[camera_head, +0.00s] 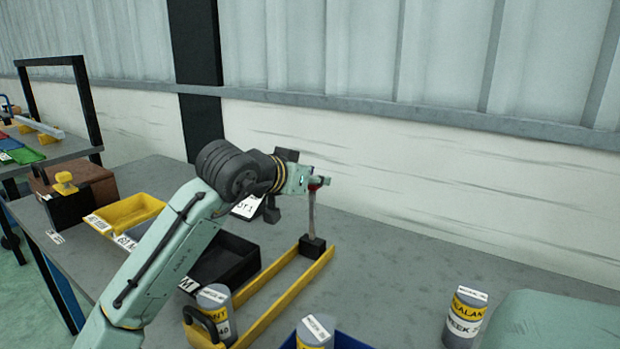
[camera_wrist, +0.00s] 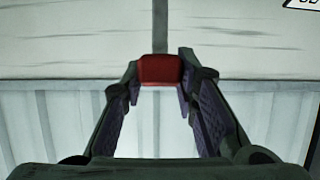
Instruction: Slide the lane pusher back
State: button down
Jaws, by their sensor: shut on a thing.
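The lane pusher is a black block (camera_head: 312,246) with an upright grey post (camera_head: 312,216) and a red knob (camera_head: 315,187) on top. The block sits at the far end of a lane with two yellow rails (camera_head: 258,283). My gripper (camera_head: 319,182) is shut on the red knob at the top of the post. A grey can (camera_head: 214,300) stands at the near end of the lane.
A black handle (camera_head: 203,322) is at the lane's near end. A yellow bin (camera_head: 127,211) and a black bin (camera_head: 225,262) stand left of the lane. Another can (camera_head: 314,333) is near a blue bin (camera_head: 345,342); a sealant can (camera_head: 464,318) stands right.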

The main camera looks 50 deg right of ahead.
jog(key=shift+d+r, duration=0.1)
jog(key=c, duration=1.5)
grip_release()
jog(key=shift+d, duration=0.2)
jog(key=shift+o, duration=1.3)
jog(key=shift+a, duration=0.1)
jog(key=v, duration=1.2)
